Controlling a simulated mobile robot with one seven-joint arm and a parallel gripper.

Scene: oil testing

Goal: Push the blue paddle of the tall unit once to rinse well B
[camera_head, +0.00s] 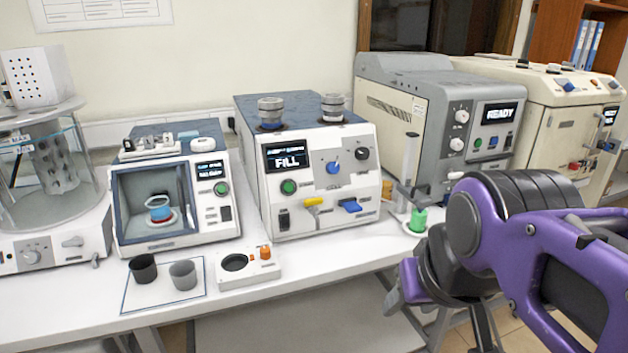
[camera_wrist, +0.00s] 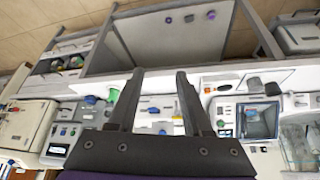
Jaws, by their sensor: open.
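The tall unit (camera_head: 318,215) stands mid-bench with a display reading FILL. Its blue paddle (camera_head: 350,206) is low on the front, right of a yellow lever (camera_head: 314,202). Above are a green button, a blue knob and a black knob. Two round metal-rimmed wells (camera_head: 270,112) (camera_head: 333,107) sit on top; I cannot read which is B. In the wrist view, which is turned over, the paddle (camera_wrist: 154,111) shows between the fingers. My gripper (camera_wrist: 159,78) is open and empty, apart from the unit. In the head view my purple arm is at right.
A grey machine reading READY (camera_head: 492,118) stands right of the unit, with a green cup (camera_head: 418,220) before it. A windowed machine (camera_head: 215,205) stands at left. Two cups (camera_head: 143,268) (camera_head: 183,275) and a small white block (camera_head: 248,272) lie in front. Bench before the paddle is clear.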

